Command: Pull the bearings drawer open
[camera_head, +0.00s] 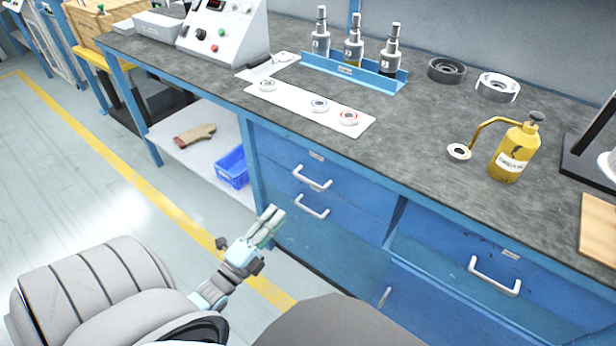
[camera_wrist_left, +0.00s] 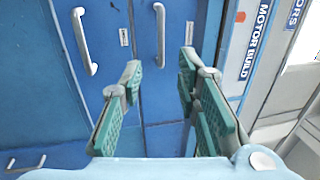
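Two blue drawers sit one above the other under the bench's left part, both with pale bar handles and both looking flush. The upper drawer's handle (camera_head: 312,178) and lower drawer's handle (camera_head: 312,206) are in the head view. Their labels are too small to read, so I cannot tell which is the bearings drawer. My left gripper (camera_head: 268,226) is left of and below the handles. In the left wrist view my left gripper (camera_wrist_left: 160,85) is open and empty; one handle (camera_wrist_left: 160,35) shows beyond and between its fingers, another (camera_wrist_left: 83,42) to the left. My right gripper is not in view.
A wider drawer handle (camera_head: 494,276) is further right. A blue bin (camera_head: 233,167) stands on the open shelf. Floor left of the drawers is clear.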

